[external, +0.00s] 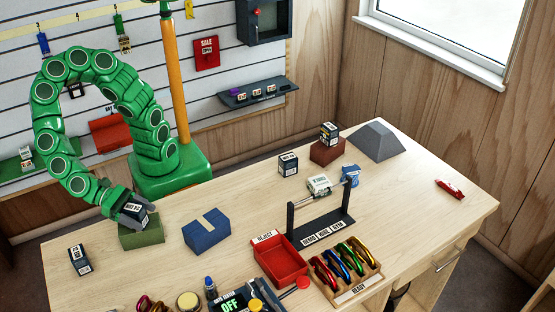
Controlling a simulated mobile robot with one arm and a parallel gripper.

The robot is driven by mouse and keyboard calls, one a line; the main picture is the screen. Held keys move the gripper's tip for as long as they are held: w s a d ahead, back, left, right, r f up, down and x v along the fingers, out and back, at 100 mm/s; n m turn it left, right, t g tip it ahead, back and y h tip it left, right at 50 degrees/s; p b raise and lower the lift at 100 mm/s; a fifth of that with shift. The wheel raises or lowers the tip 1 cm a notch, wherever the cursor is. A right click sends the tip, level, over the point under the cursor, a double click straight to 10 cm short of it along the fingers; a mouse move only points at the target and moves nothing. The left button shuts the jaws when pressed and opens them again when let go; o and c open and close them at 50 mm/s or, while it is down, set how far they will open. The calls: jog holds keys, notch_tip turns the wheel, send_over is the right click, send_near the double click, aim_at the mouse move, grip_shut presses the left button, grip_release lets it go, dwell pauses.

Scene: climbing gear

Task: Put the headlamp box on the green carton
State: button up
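A small dark box with a white label (135,212), which seems to be the headlamp box, is at my gripper (127,208). The label is too small to read surely. The grey fingers look closed around the box, with the far finger partly hidden. The box is at the top of the green carton (143,237), at the left of the table. I cannot tell whether it touches the carton or is just above it.
A blue carton (207,232) stands right of the green one. Another dark box (80,261) is at front left. Dark boxes (288,164) stand farther back, one on a brown carton (325,152). A red tray (279,262), a black stand (321,224) and a carabiner rack (346,277) are to the right.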

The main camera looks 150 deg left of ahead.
dwell(0.3)
jog(key=shift+r, duration=0.15)
jog(key=v, duration=1.2)
